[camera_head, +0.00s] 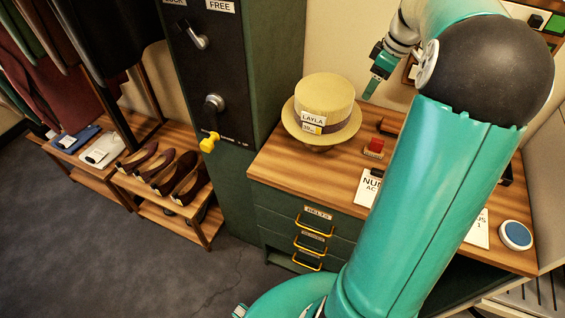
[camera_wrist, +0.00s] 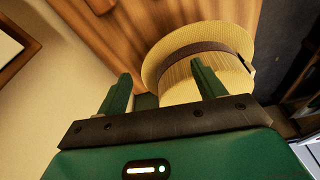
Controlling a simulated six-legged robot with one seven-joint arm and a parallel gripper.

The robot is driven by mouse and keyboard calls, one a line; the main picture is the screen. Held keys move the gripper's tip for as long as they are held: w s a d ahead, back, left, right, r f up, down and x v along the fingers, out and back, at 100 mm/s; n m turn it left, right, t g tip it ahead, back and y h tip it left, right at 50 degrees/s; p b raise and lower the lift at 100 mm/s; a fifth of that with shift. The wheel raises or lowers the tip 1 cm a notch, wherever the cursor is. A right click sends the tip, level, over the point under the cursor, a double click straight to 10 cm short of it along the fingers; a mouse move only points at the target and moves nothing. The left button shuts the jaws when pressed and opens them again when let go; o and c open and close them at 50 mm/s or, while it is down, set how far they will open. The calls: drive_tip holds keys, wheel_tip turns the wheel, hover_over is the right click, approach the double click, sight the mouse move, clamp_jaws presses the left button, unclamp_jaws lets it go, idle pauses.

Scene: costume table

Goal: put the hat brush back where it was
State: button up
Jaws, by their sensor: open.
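My gripper (camera_head: 377,82) is above the back of the wooden tabletop (camera_head: 283,160), to the right of and higher than the straw hat (camera_head: 322,103). In the wrist view the two green fingers (camera_wrist: 160,88) are apart with nothing held between them. The hat (camera_wrist: 207,50) shows beyond them, with its dark band and wide brim. A small red thing with a dark top (camera_head: 375,146) sits on the tabletop right of the hat. I cannot tell whether it is the hat brush. I see no other clear hat brush; my arm hides part of the tabletop.
A white printed card (camera_head: 367,187) lies near the tabletop's front, and a round blue-topped thing (camera_head: 516,235) is at the right. A tall green cabinet (camera_head: 225,80) stands left of the hat. Shoes (camera_head: 165,172) sit on a low wooden rack further left.

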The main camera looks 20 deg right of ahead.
drive_tip(key=shift+m+h, duration=0.7)
drive_tip(key=shift+m, duration=0.1)
drive_tip(key=a+r, duration=0.1)
drive_tip(key=a, duration=0.3)
drive_tip(key=a+r, duration=0.1)
drive_tip(key=a, duration=0.4)
drive_tip(key=s+a+r, duration=0.1)
drive_tip(key=a+r, duration=0.1)
drive_tip(key=a, duration=0.3)
drive_tip(key=shift+s+r, duration=0.1)
drive_tip(key=s+a+f+m+t, duration=0.1)
drive_tip(key=s+a+m, duration=0.1)
drive_tip(key=s+a, duration=0.5)
drive_tip(key=s+a+f+m+t, duration=0.1)
drive_tip(key=s+a+m+t, duration=0.1)
drive_tip(key=s+a, duration=0.6)
drive_tip(key=a, duration=0.5)
drive_tip(key=shift+s+a+m, duration=0.25)
drive_tip(key=shift+m, duration=0.15)
